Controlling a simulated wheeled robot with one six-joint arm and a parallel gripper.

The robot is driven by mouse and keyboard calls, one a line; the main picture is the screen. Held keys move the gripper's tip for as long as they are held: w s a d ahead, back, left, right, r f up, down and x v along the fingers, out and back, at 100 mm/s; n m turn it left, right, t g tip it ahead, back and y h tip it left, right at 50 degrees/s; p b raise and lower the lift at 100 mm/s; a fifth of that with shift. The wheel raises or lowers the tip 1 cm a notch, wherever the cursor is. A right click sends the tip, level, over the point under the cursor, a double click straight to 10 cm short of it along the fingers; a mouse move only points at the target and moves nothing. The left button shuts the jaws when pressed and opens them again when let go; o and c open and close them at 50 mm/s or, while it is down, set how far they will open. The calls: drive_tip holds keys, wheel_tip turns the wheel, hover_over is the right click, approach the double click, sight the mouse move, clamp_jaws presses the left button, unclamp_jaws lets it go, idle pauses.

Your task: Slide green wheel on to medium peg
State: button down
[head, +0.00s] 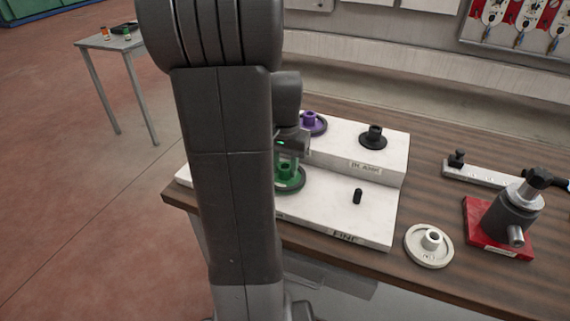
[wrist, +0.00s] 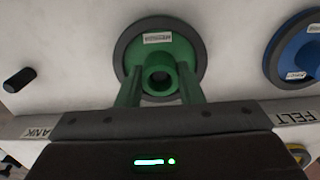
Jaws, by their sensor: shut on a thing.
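The green wheel (head: 296,184) is low over the front step of the white stand, partly hidden by my arm in the head view. In the wrist view the green wheel (wrist: 192,45) has a dark rim, a small label and a hollow hub. My gripper (head: 288,156) is above it, and its two fingers close on the hub from both sides in the wrist view (wrist: 160,80). I cannot tell whether the wheel touches the stand. A bare black peg (head: 357,196) stands to its right; it also shows in the wrist view (wrist: 18,80). No readable label marks the medium peg.
A purple wheel (head: 318,126) and a black wheel (head: 373,141) sit on the stand's raised back step. A blue wheel (wrist: 285,48) is beside the green one. A cream wheel (head: 430,257) lies on the bench (head: 345,268), near a red-based fixture (head: 483,239).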

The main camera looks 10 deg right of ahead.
drive_tip(key=shift+f, duration=0.25)
drive_tip(key=c, duration=0.9)
unclamp_jaws()
wheel_tip(320, 180, up, 14)
drive_tip(key=shift+f, duration=0.15)
wheel_tip(320, 180, down, 14)
drive_tip(key=shift+r, duration=0.45)
